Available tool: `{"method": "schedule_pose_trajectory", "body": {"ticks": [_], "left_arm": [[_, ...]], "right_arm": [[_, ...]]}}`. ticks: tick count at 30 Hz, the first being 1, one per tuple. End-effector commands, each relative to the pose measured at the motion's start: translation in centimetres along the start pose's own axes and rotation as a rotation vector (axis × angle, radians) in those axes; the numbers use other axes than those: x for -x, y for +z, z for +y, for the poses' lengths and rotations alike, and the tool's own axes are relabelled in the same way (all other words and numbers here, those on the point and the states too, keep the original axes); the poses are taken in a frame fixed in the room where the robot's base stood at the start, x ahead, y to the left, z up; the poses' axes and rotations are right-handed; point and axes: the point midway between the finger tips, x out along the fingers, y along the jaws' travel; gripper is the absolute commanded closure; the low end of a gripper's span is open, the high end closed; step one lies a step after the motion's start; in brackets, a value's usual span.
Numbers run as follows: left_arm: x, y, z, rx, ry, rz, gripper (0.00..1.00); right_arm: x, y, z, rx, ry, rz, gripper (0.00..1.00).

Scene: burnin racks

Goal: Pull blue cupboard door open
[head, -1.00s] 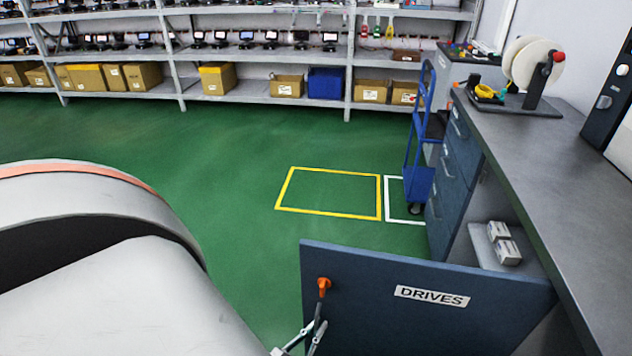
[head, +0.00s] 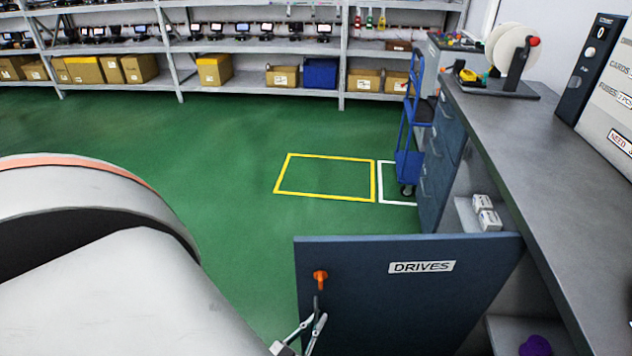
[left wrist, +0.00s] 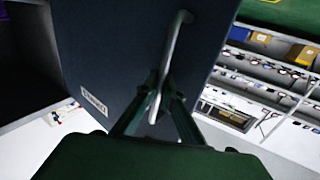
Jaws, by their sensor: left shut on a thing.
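The blue cupboard door (head: 400,295), labelled DRIVES, stands swung out from the bench in the head view, with an orange knob or latch (head: 320,276) near its upper free corner. My left gripper (head: 310,328) is at the door's handle (head: 318,303), at the lower edge of the view. In the left wrist view the door (left wrist: 125,60) fills the middle, and the gripper (left wrist: 157,98) is shut on the bar handle (left wrist: 176,45). My right gripper is not in view.
Inside the cupboard, white boxes (head: 486,214) sit on a shelf and a purple object (head: 535,346) lies lower. The grey bench top (head: 560,170) runs along the right. A blue trolley (head: 408,150) stands beyond the drawers. The green floor (head: 235,230) left of the door is clear.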

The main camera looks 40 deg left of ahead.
Motion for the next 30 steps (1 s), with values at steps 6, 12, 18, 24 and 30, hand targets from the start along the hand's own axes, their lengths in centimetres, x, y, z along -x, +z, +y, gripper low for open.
{"method": "schedule_pose_trajectory", "body": {"ticks": [6, 12, 18, 24, 30], "left_arm": [[0.2, 0.2, -0.5, -0.002, -0.008, -0.003, 1.00], [0.2, 0.2, -0.6, -0.002, -0.009, -0.003, 1.00], [0.2, 0.2, -0.5, -0.002, -0.008, -0.003, 0.86], [0.1, 0.0, -0.3, -0.001, -0.005, -0.001, 0.86], [0.1, -1.1, -0.2, 0.001, -0.005, 0.001, 0.86]], "right_arm": [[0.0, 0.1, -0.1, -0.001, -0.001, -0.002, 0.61], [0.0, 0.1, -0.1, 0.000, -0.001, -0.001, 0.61], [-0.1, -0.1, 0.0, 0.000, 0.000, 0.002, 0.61], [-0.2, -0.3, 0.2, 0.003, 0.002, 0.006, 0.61], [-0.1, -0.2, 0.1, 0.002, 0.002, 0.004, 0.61]]}}
